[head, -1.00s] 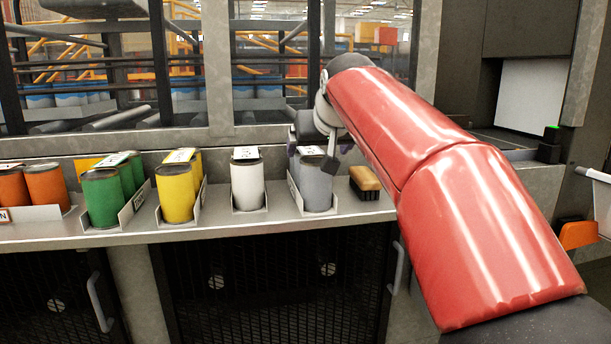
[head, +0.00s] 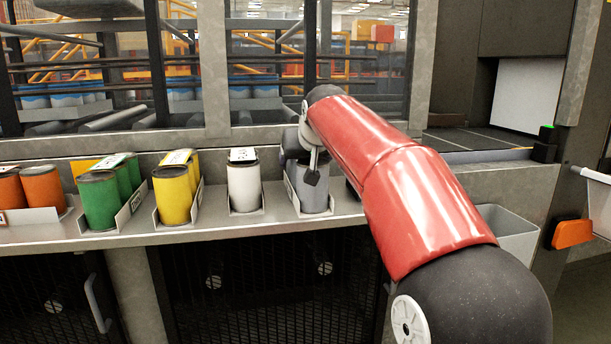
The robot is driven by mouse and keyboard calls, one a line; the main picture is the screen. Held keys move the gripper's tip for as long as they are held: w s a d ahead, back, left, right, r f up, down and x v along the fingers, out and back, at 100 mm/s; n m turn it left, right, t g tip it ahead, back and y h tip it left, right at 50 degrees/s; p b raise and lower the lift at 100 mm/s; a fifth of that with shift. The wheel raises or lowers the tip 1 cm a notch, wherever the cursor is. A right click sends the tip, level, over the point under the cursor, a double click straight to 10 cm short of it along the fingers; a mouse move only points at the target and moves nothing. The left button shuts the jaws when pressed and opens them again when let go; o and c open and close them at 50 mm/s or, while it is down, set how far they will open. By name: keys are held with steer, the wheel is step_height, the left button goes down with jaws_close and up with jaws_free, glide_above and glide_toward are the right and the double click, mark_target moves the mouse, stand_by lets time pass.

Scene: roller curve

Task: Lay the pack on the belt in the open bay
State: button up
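Several packs of cans in low trays stand on the ledge. A grey pack (head: 316,200) is below the end of my arm, a white pack (head: 243,186) is to its left, then a yellow pack (head: 173,196) and a green pack (head: 100,200). Which one the task means is not clear. My gripper (head: 292,148) is at the back of the grey pack, mostly hidden by my wrist. I cannot see whether its fingers touch or hold anything. The open bay at the right has a dark belt (head: 475,139) with a pale panel behind it.
Orange cans (head: 43,186) stand at the far left of the ledge. Glazed windows back the ledge. A grey bin (head: 508,230) hangs below the bay, beside an orange part (head: 572,233). A post with a green light (head: 546,135) stands at the bay's right.

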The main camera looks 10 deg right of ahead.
steer(key=c, duration=1.4)
steer(key=shift+r, duration=0.15)
jaws_close()
steer(key=shift+r, duration=0.2)
